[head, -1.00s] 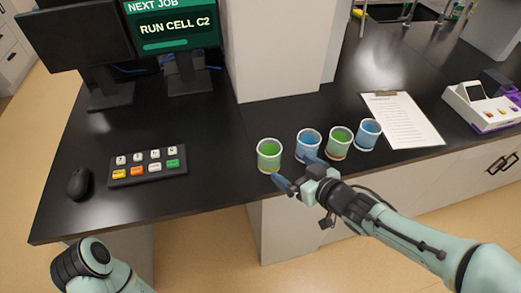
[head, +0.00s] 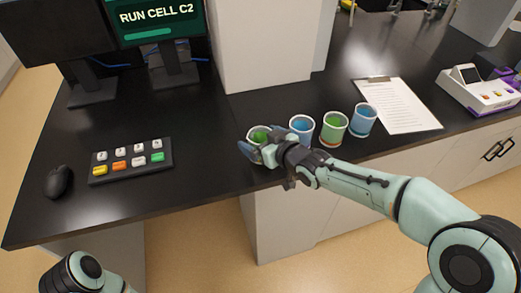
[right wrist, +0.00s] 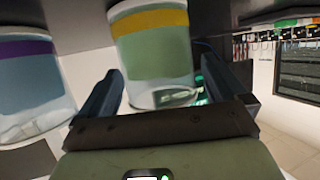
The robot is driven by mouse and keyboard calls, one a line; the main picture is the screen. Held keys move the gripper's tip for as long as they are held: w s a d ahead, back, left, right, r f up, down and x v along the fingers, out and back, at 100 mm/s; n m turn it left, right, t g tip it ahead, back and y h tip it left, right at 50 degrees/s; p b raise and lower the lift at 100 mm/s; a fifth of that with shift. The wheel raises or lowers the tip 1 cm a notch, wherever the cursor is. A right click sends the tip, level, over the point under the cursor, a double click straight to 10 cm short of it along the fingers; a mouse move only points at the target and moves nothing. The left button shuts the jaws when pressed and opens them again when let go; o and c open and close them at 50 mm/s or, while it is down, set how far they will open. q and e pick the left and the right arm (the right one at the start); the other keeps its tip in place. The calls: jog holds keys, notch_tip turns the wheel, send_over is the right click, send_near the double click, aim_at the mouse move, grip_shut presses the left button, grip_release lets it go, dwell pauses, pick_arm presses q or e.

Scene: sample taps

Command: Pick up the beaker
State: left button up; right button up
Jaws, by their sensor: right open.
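Several small beakers stand in a row on the black bench. The leftmost, a green-filled beaker (head: 259,133), is partly hidden behind my right gripper (head: 257,148). In the right wrist view this green beaker (right wrist: 157,58), with a yellow band, stands between the two open fingers of the right gripper (right wrist: 153,90). A blue beaker (head: 303,123) is just to its right; a blue beaker with a purple band shows at the left of the right wrist view (right wrist: 30,85). Another green beaker (head: 334,126) and another blue beaker (head: 363,118) follow. My left gripper is out of view.
A clipboard with paper (head: 398,105) lies right of the beakers, with a white and purple instrument (head: 480,92) beyond. A keypad (head: 131,161) and mouse (head: 58,181) lie to the left. A white pillar (head: 262,50) rises behind. The bench between keypad and beakers is clear.

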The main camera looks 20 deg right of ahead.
jog(key=shift+w+a, duration=0.1)
jog(key=shift+w, duration=0.1)
jog(key=c, duration=1)
jog(key=shift+c, duration=0.2)
